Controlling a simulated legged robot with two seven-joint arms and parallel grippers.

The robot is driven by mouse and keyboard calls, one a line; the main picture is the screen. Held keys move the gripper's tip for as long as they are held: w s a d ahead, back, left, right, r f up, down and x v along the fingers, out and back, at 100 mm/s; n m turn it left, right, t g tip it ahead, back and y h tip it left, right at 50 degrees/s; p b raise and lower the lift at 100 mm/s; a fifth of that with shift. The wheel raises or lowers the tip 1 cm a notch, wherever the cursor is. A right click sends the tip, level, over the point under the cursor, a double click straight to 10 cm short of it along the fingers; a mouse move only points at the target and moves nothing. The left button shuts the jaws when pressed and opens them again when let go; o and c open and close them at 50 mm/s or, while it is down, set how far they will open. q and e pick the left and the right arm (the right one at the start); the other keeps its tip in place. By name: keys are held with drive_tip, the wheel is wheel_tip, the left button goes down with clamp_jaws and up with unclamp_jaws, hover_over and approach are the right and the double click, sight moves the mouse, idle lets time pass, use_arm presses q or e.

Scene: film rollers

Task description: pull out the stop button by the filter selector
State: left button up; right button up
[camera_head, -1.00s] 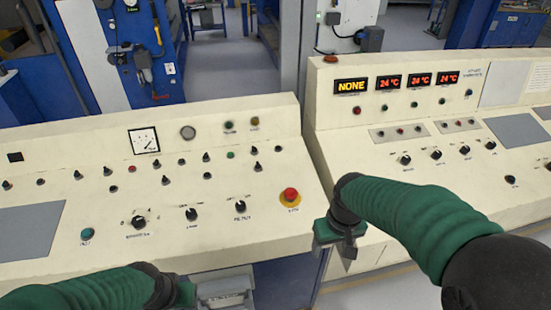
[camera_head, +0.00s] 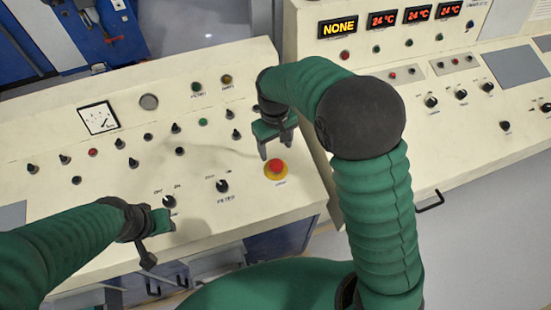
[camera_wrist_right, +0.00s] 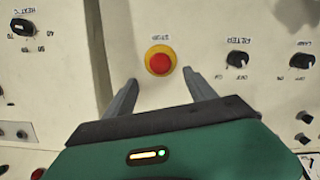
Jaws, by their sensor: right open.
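The stop button (camera_head: 277,167) is a red knob on a yellow round base near the right end of the left console. It also shows in the right wrist view (camera_wrist_right: 160,60), just beyond the fingertips and between their lines. The filter selector (camera_head: 222,186) is a black knob left of the button; in the right wrist view it is on the right (camera_wrist_right: 237,58). My right gripper (camera_head: 276,150) is open and empty, right above the button and apart from it. My left gripper (camera_head: 158,245) hangs over the console's front edge at lower left; its jaw state is unclear.
The left console (camera_head: 60,160) carries several black knobs and a gauge (camera_head: 98,118). The right console (camera_head: 480,130) stands beside it across a narrow gap, with a "NONE" display (camera_head: 338,28). A black handle (camera_head: 430,201) sticks out at its front.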

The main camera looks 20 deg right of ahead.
sight(276, 164)
drive_tip(key=f, duration=0.7)
drive_tip(key=shift+w+f+p, duration=0.2)
drive_tip(key=shift+f+p, duration=0.1)
drive_tip(key=shift+f, duration=0.1)
drive_tip(key=shift+s+f, duration=0.1)
drive_tip(key=shift+f, duration=0.45)
clamp_jaws()
